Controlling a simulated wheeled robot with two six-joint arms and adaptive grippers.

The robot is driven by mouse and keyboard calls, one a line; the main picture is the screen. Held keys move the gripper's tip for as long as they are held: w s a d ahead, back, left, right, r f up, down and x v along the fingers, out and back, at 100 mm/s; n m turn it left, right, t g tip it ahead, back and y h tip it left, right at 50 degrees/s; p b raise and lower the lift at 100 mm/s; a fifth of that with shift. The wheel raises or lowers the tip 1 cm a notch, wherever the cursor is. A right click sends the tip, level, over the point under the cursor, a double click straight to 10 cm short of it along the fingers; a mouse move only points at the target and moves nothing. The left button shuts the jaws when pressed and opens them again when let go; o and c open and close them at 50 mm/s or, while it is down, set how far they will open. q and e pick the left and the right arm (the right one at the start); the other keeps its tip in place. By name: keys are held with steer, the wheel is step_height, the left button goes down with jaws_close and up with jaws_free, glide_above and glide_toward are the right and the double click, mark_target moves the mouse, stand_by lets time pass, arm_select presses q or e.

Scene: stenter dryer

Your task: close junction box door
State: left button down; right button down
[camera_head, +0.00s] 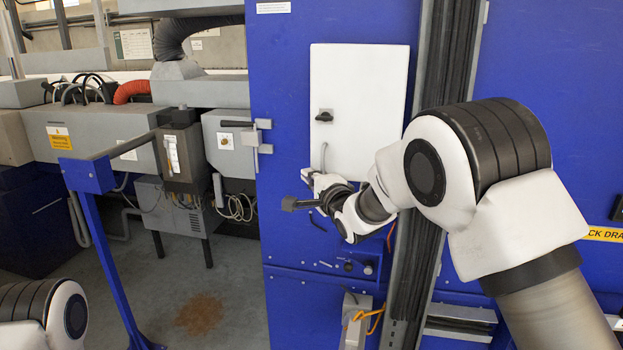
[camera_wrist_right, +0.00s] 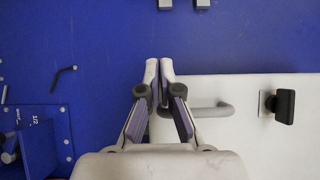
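The junction box door (camera_head: 360,100) is a white panel on the blue machine front, with a black latch knob (camera_head: 324,115) and a slim grey handle (camera_head: 323,155) near its left edge. It looks almost flush; I cannot tell if it is fully closed. In the right wrist view the door (camera_wrist_right: 265,145) shows with its handle (camera_wrist_right: 215,109) and knob (camera_wrist_right: 284,105). My right gripper (camera_head: 306,177) is at the door's lower left corner. Its fingertips (camera_wrist_right: 160,64) are together, with nothing visible between them; they partly cover the handle's end. My left gripper is out of view.
A blue post with a rail (camera_head: 95,175) stands at left. A metal latch bracket (camera_head: 262,134) sits on the machine's left edge. A dark vertical track (camera_head: 447,60) runs right of the door. A small grey box with orange cable (camera_head: 353,325) is below.

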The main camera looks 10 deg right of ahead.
steer(key=v, duration=1.2)
steer(key=s+d+f+g+h+b, duration=0.1)
steer(key=s+d+f+g+b, duration=0.2)
steer(key=f, duration=1.1)
steer(key=s+f+m+g+h+b, duration=0.15)
steer(key=s+f, duration=0.35)
steer(key=f, duration=0.9)
steer(key=s+d+f+g+b, duration=0.15)
steer(key=s+f+g, duration=0.25)
steer(key=f, duration=0.9)
steer(key=s+d+f+n+g+b, duration=0.25)
steer(key=s+f+n+g, duration=0.25)
steer(key=s+f, duration=1.1)
steer(key=s+d+r+n+g+h, duration=0.1)
steer(key=s+n+g, duration=0.3)
steer(key=s+n, duration=0.7)
steer(key=shift+s+d+r+p, duration=0.3)
steer(key=shift+s+r+p, duration=0.05)
steer(key=shift+s, duration=0.3)
